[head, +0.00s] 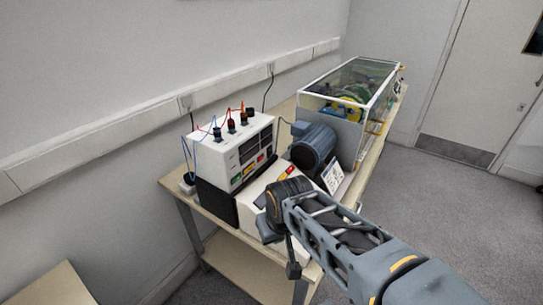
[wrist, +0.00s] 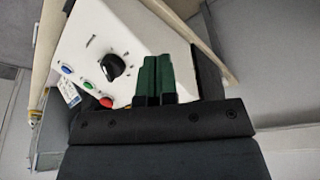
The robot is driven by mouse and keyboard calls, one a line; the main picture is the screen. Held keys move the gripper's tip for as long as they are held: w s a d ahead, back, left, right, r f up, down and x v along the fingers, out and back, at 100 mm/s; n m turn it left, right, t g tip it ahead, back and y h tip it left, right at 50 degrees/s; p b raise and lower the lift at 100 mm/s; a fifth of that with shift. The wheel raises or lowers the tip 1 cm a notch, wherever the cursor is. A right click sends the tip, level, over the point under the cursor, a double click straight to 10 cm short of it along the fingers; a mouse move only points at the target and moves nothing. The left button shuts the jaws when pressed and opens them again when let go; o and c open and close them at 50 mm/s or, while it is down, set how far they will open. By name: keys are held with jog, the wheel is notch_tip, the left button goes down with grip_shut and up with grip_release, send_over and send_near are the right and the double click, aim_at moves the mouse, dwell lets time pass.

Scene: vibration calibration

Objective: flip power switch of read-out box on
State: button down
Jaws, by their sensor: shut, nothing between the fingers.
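The read-out box appears to be the white box (head: 236,150) with dark display windows and small coloured buttons, at the left end of the bench in the head view. Cables plug into its top. I cannot make out its power switch. My gripper's green fingers (wrist: 154,62) are together and empty in the wrist view. They lie in front of a white panel (wrist: 125,35) with a black knob (wrist: 112,67) and blue, green and red buttons. I cannot tell whether they touch it. In the head view my wrist hides part of the low sloped white box (head: 254,200) beside the read-out box.
A dark blue motor (head: 313,146) and a glass-covered case (head: 352,88) stand further back on the wooden bench (head: 180,186). A wall rail (head: 130,125) runs behind the bench. The grey floor (head: 440,190) to the right is clear.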

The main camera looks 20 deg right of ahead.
aim_at(271, 156)
jog(key=w+d+r+m+t+y+p, duration=0.2)
jog(key=w+d+r+m+t+y, duration=0.1)
jog(key=w+d, duration=0.5)
jog(key=w+d+r+m+t+y+p, duration=0.2)
jog(key=w+d+r+m, duration=0.3)
jog(key=w+d+m, duration=0.3)
jog(key=d+t+y, duration=0.1)
jog(key=d, duration=0.1)
jog(key=shift+w+d+r, duration=0.15)
jog(key=shift+d, duration=0.15)
jog(key=x, duration=0.4)
jog(key=p+x, duration=0.1)
jog(key=x, duration=0.3)
jog(key=r+p+x, duration=0.1)
jog(key=x, duration=0.3)
jog(key=shift+w+a, duration=0.3)
jog(key=shift+w, duration=0.05)
jog(key=shift+w+a+f, duration=0.2)
jog(key=shift+w+a, duration=0.2)
jog(key=shift+w, duration=0.25)
